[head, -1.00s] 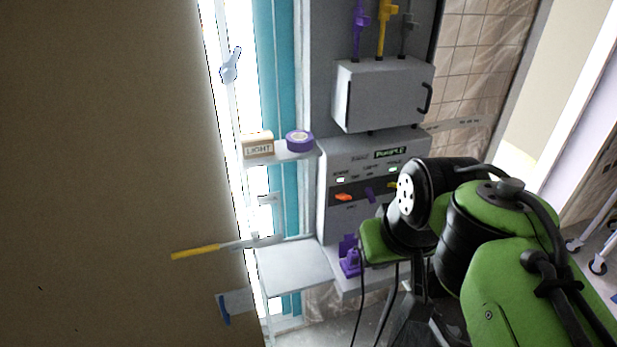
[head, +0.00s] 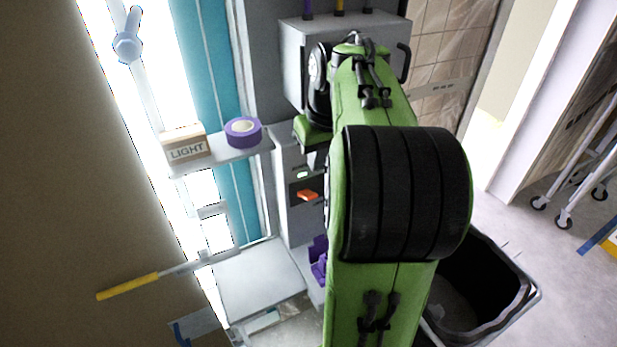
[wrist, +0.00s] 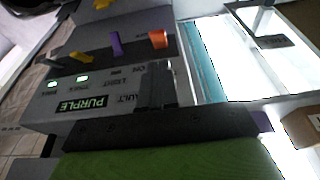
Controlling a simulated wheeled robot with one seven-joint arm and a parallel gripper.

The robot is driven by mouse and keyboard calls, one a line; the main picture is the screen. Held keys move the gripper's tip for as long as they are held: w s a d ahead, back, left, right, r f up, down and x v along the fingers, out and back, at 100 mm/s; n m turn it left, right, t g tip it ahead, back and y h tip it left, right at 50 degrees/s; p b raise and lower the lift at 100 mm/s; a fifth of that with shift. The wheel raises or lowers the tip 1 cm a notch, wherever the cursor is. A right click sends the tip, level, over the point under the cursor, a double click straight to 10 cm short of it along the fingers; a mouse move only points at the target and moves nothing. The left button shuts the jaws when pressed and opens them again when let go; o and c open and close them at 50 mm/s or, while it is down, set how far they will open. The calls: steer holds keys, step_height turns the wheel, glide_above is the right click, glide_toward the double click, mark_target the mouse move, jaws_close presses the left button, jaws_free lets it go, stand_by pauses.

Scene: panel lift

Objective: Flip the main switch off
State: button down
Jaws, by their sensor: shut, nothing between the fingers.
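The grey control panel (wrist: 45,105) shows upside down in the wrist view. Its dark strip carries an orange lever (wrist: 158,39), a purple lever (wrist: 116,44), a yellow lever (wrist: 81,58) and a dark green lever (wrist: 50,63). I cannot tell which is the main switch. A plate reading PURPLE (wrist: 88,104) and lit indicators (wrist: 83,78) sit beside the strip. My gripper (wrist: 157,72) is shut and empty, over the panel face near the orange lever; contact is not visible. In the head view my arm hides most of the panel; the orange lever (head: 307,194) shows left of it.
A grey box (head: 300,50) with a black handle hangs above the panel. A shelf left of it holds a LIGHT block (head: 186,146) and purple tape (head: 243,131). A lower white shelf (head: 260,280) juts out. A black bin (head: 485,280) stands at right.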

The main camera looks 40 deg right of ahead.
mark_target(310, 195)
steer(key=b+x, duration=0.1)
steer(key=x, duration=0.9)
steer(key=shift+w+r+b, duration=0.1)
steer(key=shift+b, duration=0.2)
steer(key=shift+b, duration=0.4)
steer(key=shift+s+f+t+b, duration=0.2)
steer(key=shift+s+t+b, duration=0.15)
steer(key=shift+b, duration=0.2)
steer(key=shift+f+t+b, duration=0.15)
steer(key=shift+t+b, duration=0.1)
steer(key=shift+b, duration=0.4)
steer(key=t+b, duration=0.2)
steer(key=b, duration=0.2)
steer(key=s+f+t+h+b, duration=0.1)
steer(key=t+b, duration=0.1)
steer(key=b, duration=0.3)
steer(key=s+a+f+t+h+b, duration=0.1)
steer(key=t+b, duration=0.1)
steer(key=b, duration=0.3)
steer(key=shift+s+f, duration=0.15)
steer(key=shift+s, duration=0.1)
